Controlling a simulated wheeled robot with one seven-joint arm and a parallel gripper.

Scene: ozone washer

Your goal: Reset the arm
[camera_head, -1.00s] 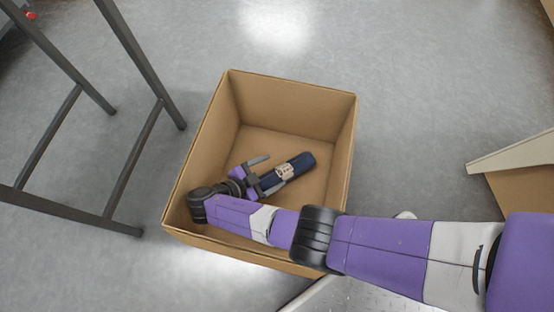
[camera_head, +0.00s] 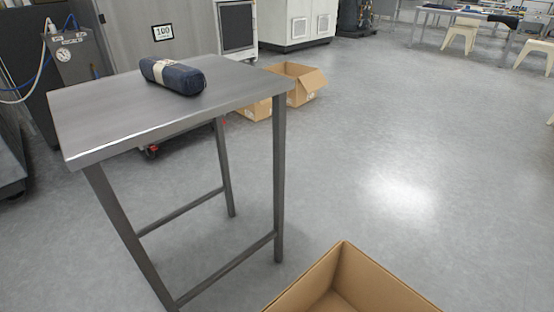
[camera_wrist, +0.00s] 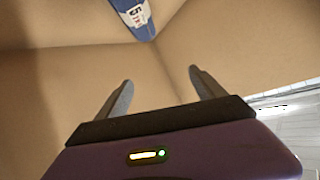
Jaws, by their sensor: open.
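My gripper (camera_wrist: 158,85) shows in the wrist view with its two grey fingers spread apart and nothing between them. Cardboard walls fill most of that view, so it is in or just over the box. A dark blue roll (camera_wrist: 132,14) with a white label lies at the top of the wrist view, beyond the fingertips and clear of them. In the head view only the upper part of the cardboard box (camera_head: 385,285) shows at the bottom edge. My arm is out of the head view.
A grey metal table (camera_head: 110,108) stands at the left with another dark blue roll (camera_head: 182,75) on it. An open cardboard box (camera_head: 303,82) sits on the floor behind the table. Equipment stands along the back. The floor (camera_head: 420,160) at the right is clear.

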